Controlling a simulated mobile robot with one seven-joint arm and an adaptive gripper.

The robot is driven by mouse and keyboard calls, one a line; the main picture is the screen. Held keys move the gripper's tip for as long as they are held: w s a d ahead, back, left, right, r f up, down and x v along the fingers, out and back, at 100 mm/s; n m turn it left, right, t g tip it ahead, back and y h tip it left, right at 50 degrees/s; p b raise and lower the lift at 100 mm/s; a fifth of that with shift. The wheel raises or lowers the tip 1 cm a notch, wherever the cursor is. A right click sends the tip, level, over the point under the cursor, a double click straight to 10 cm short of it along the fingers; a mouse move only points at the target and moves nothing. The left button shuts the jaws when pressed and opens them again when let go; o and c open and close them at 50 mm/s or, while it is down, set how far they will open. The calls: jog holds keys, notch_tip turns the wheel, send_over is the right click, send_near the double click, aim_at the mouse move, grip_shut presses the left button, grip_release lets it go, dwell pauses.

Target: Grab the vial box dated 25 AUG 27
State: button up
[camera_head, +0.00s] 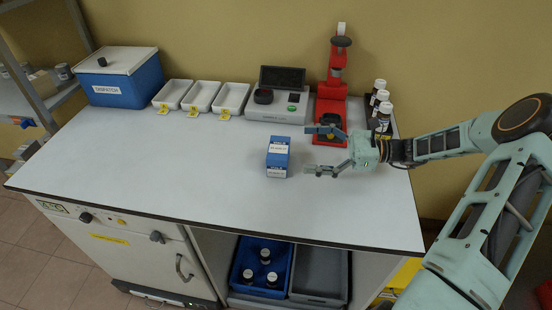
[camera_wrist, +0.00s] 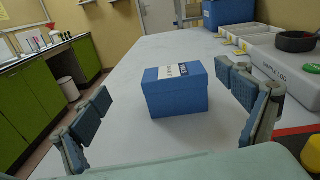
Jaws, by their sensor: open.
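A small blue vial box (camera_head: 278,157) with white labels stands on the white worktop, left of my gripper. It also shows in the wrist view (camera_wrist: 178,98), upright, with a white label over its top and front edge. The date on the label is too small to read. My gripper (camera_head: 322,151) is open and empty, just right of the box in the head view, its fingers pointing left toward it. In the wrist view the fingers (camera_wrist: 168,108) stand spread on either side of the box, apart from it.
Behind are a blue dispatch bin (camera_head: 125,92), three white trays (camera_head: 201,97), a grey instrument (camera_head: 272,115) and a red press (camera_head: 331,100). Dark bottles (camera_head: 383,119) stand behind my gripper. The worktop left and in front of the box is clear.

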aim_at(279, 148)
jog(key=shift+w+d+f+m+t, duration=0.15)
jog(key=shift+d+f+m, duration=0.2)
jog(key=shift+d, duration=0.25)
jog(key=shift+d+f+m+t, duration=0.15)
jog(key=shift+d+f+m, duration=0.1)
jog(key=shift+d+f, duration=0.25)
jog(key=a, duration=0.4)
jog(key=shift+w+a, duration=0.2)
jog(key=shift+w, duration=0.2)
jog(key=shift+w+a+f+p, duration=0.15)
jog(key=shift+w+a, duration=0.1)
jog(key=shift+a, duration=0.7)
jog(key=shift+w+a+f+p, duration=0.15)
jog(key=shift+w+a, duration=0.15)
jog(key=shift+a, duration=0.6)
jog(key=shift+w+a+f+p, duration=0.15)
jog(key=shift+w+a, duration=0.1)
jog(key=shift+a, duration=0.7)
jog(key=shift+r, duration=0.1)
jog(key=c, duration=1.5)
